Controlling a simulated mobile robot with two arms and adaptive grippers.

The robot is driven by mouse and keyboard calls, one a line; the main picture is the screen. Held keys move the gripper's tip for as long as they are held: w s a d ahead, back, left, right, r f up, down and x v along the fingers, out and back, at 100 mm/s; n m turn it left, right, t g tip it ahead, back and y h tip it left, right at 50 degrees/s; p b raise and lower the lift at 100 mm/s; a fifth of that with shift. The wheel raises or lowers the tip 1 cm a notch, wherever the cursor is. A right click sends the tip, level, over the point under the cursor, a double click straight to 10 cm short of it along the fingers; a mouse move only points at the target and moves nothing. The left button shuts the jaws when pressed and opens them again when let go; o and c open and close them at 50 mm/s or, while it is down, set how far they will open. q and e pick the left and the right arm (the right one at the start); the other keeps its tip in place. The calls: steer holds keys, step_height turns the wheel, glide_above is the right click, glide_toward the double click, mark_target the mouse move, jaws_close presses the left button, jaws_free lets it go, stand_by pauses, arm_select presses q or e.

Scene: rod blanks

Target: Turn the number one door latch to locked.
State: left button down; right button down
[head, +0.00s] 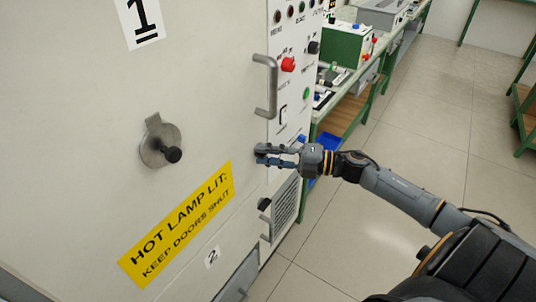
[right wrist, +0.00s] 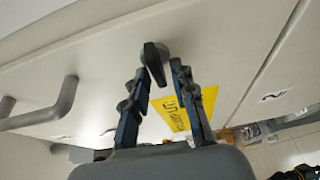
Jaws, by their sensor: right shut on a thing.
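The number one door (head: 80,110) is a large pale panel with a "1" label at its top. My right gripper (head: 268,154) is at the door's right edge, below the grey door handle (head: 268,88). Its fingers are shut on a small dark latch, which shows between the fingertips in the right wrist view as a dark lever (right wrist: 153,62). In the head view the fingers mostly hide this latch, so its angle is hard to read there. My left gripper is in neither view.
A round metal disc with a black knob (head: 160,147) is on the door, above a yellow warning sign (head: 178,225). A lower dark latch (head: 264,204) sits near the "2" label. Buttons (head: 288,64) line the panel at right. Green benches stand beyond; floor is clear.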

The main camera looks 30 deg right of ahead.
steer(key=c, duration=1.4)
jaws_free()
steer(key=shift+s+d, duration=0.1)
steer(key=shift+d, duration=0.05)
steer(key=v, duration=1.1)
steer(key=shift+s+d, duration=0.25)
